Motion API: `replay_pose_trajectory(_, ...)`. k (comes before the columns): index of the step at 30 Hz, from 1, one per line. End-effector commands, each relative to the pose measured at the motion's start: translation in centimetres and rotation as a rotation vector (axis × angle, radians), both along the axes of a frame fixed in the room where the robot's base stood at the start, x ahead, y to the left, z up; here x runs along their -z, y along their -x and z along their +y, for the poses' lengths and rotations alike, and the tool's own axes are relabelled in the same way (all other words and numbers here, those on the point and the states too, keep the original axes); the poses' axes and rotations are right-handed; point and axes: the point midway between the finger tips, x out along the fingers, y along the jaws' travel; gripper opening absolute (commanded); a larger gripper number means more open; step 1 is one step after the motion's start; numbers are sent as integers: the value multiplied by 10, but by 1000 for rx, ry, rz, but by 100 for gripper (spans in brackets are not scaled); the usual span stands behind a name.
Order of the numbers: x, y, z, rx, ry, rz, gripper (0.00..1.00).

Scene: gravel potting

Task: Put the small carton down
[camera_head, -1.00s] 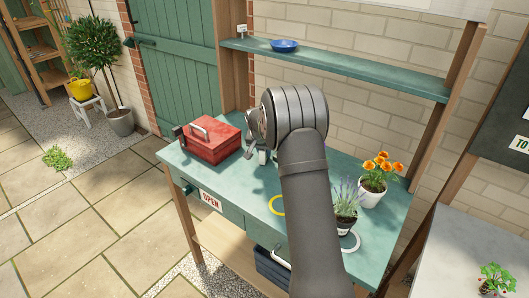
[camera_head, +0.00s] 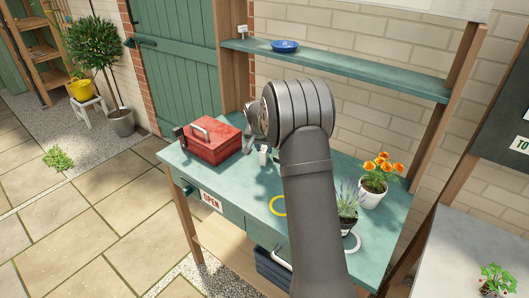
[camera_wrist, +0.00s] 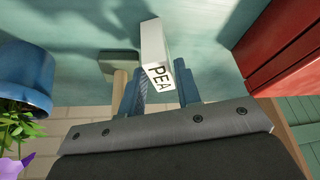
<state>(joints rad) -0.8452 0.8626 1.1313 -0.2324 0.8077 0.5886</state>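The small carton is white with a "PEA" label. In the wrist view, the carton (camera_wrist: 153,42) stands out between my gripper's two blue-grey fingers, its far end appearing to rest on the green bench. My gripper (camera_wrist: 163,92) looks open: the textured inner pad of the left finger shows, and a narrow gap lies beside the carton. In the head view, the carton (camera_head: 263,155) shows as a small pale shape on the bench (camera_head: 235,178), just below my wrist. My own arm hides most of the gripper there.
A red toolbox (camera_head: 212,140) stands left of the carton. In the wrist view, a blue pot (camera_wrist: 25,70) and a wooden-handled item (camera_wrist: 118,92) are left.

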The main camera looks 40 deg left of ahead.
Motion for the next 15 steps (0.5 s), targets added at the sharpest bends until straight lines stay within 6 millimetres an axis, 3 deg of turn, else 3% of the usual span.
replay_pose_trajectory(3,-26,10,-3,-2,-2,-2,30)
replay_pose_trajectory(9,-60,23,-8,-2,-2,-2,30)
replay_pose_trajectory(15,-77,29,-12,0,0,-1,30)
